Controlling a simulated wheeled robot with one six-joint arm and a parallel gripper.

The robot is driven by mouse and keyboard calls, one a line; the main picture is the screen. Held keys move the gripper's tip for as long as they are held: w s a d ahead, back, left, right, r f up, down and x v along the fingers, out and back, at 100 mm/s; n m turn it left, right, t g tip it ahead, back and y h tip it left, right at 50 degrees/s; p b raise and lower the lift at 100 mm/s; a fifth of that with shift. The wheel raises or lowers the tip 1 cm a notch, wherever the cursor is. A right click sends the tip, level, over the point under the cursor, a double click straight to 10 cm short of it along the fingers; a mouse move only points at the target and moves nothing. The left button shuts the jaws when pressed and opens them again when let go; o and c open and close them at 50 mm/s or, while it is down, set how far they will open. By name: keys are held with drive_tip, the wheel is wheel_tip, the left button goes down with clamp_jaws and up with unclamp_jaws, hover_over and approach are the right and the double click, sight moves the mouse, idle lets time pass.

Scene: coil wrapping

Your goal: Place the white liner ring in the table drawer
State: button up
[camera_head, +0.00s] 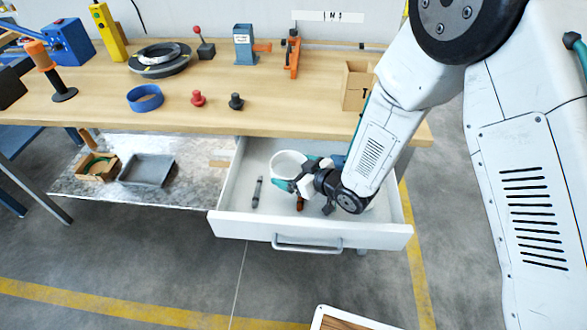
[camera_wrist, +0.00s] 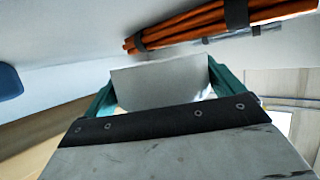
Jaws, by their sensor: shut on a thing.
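The white liner ring (camera_head: 289,162) is inside the open table drawer (camera_head: 224,215), toward its back and left of the middle. My gripper (camera_head: 288,184) reaches down into the drawer and is shut on the ring. In the wrist view the ring's pale wall (camera_wrist: 162,84) sits between the two teal fingers. Much of the ring is hidden in that view by the gripper body. I cannot tell whether the ring touches the drawer floor.
A dark tool (camera_head: 257,191) lies left in the drawer. An orange bundle with black bands (camera_wrist: 190,25) is close to the fingers. On the table are a blue ring (camera_head: 145,98), dark coil (camera_head: 160,60) and cardboard box (camera_head: 356,88). A grey tray (camera_head: 147,170) is on the shelf.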

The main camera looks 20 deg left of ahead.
drive_tip(key=shift+s+d+f, duration=0.1)
drive_tip(key=shift+f, duration=0.15)
drive_tip(key=o, duration=0.7)
drive_tip(key=shift+s, duration=0.1)
drive_tip(key=shift+r, duration=0.1)
drive_tip(key=v, duration=0.3)
drive_tip(key=r+v, duration=0.1)
drive_tip(key=v, duration=0.3)
drive_tip(key=shift+d+r, duration=0.15)
